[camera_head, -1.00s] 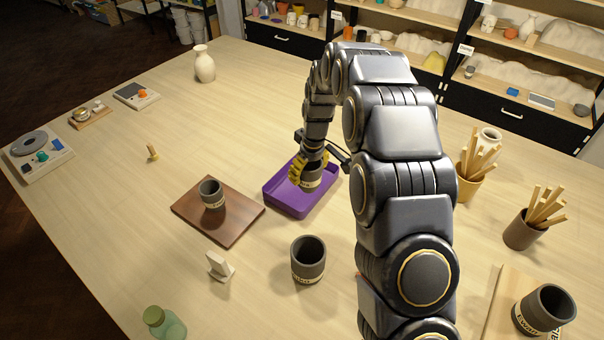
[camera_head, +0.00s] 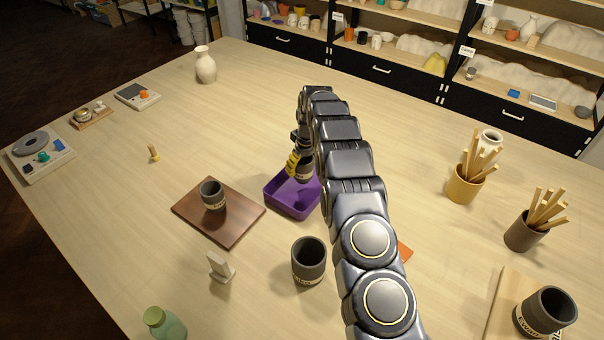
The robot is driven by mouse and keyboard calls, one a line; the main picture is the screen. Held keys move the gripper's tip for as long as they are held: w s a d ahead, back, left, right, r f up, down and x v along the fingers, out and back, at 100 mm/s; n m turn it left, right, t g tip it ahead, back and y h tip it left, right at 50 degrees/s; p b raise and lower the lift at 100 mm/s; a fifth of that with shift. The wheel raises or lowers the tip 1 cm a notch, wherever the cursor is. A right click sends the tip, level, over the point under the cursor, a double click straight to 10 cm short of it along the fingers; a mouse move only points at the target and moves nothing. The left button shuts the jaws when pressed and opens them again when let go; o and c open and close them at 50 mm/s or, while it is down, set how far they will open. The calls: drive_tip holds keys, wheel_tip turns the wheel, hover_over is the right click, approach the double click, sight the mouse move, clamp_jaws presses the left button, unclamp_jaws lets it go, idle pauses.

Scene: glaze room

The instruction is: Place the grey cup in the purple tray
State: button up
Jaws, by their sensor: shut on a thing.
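My gripper (camera_head: 296,164), with yellow fingers, is shut on a grey cup (camera_head: 305,173) with a pale band. The cup is at the back part of the purple tray (camera_head: 289,208), partly hidden by the fingers and my arm. I cannot tell whether it touches the tray floor. My arm covers the tray's right side. Another grey cup (camera_head: 212,194) stands on a brown wooden board (camera_head: 234,227) left of the tray. A larger grey cup (camera_head: 309,262) stands on the table in front of the tray. One more grey cup (camera_head: 545,311) is at the lower right.
A yellow pot (camera_head: 464,188) and a brown pot (camera_head: 522,234) hold sticks at the right. A white vase (camera_head: 205,66) stands at the back. The table left of the board is mostly clear.

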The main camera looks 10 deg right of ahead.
sight(302, 175)
drive_tip(key=shift+w+f, duration=0.2)
drive_tip(key=shift+f, duration=1.6)
drive_tip(key=shift+f, duration=0.15)
drive_tip(key=o, duration=1.2)
wheel_tip(302, 175, up, 12)
drive_tip(key=f, duration=0.1)
drive_tip(key=s+r+m, duration=0.1)
drive_tip(key=s+r, duration=0.9)
drive_tip(key=s+r+m+g, duration=0.15)
drive_tip(key=s+r, duration=0.25)
drive_tip(key=s, duration=0.7)
drive_tip(key=s+r+m+g, duration=0.15)
drive_tip(key=s+r, duration=0.25)
drive_tip(key=s, duration=1.2)
drive_tip(key=s+f+m, duration=0.1)
drive_tip(key=s, duration=0.4)
drive_tip(key=s+f+m+h, duration=0.1)
drive_tip(key=s, duration=0.4)
drive_tip(key=shift+s, duration=0.35)
